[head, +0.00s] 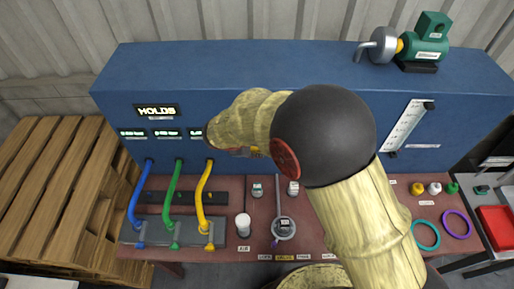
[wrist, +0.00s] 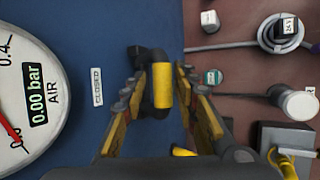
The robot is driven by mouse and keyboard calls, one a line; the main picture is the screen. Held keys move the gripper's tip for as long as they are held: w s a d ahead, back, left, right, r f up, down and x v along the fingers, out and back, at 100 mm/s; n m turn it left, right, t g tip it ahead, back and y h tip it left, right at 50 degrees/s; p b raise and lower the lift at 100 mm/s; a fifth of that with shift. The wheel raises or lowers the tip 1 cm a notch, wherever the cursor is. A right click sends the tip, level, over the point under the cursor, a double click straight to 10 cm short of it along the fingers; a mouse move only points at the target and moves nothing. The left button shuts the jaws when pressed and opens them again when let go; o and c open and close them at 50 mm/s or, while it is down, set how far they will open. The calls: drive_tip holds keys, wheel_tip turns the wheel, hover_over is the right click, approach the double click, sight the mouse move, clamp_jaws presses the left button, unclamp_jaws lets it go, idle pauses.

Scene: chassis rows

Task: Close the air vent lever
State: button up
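The air vent lever shows in the wrist view as a yellow grip (wrist: 162,86) on a black bent fitting (wrist: 148,60) against the blue panel. A white CLOSED label (wrist: 97,87) is to its left; the yellow grip does not lie at it. My gripper (wrist: 170,95) is open, one finger on each side of the yellow grip, with gaps visible on both sides. I cannot tell how far the fingertips reach past the grip. In the head view my arm hides the lever and most of my gripper.
A round AIR gauge (wrist: 38,98) reading 0.00 bar is left of the label. The blue panel (head: 300,75) rises behind the reddish bench (head: 150,195). Blue, green and yellow hoses (head: 204,185) run down at the left. A white-topped part (head: 243,222) and a grey coil (head: 284,228) stand on the bench.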

drive_tip(key=shift+o, duration=0.2)
drive_tip(key=v, duration=1.2)
drive_tip(key=shift+d, duration=0.1)
drive_tip(key=s+d+f+m+g+y+b, duration=0.1)
drive_tip(key=s+d+f+m+g, duration=0.2)
drive_tip(key=s, duration=0.6)
drive_tip(key=s+d+m+t+y+b, duration=0.1)
drive_tip(key=s+d+m+y+b, duration=0.1)
drive_tip(key=s+d+m+b, duration=0.4)
drive_tip(key=s+d+m+t+y+b, duration=0.2)
drive_tip(key=s+d+m+b, duration=0.5)
drive_tip(key=d, duration=0.5)
drive_tip(key=shift+s+d+r+b, duration=0.25)
drive_tip(key=shift+d+r+b, duration=0.15)
drive_tip(key=shift+b, duration=0.75)
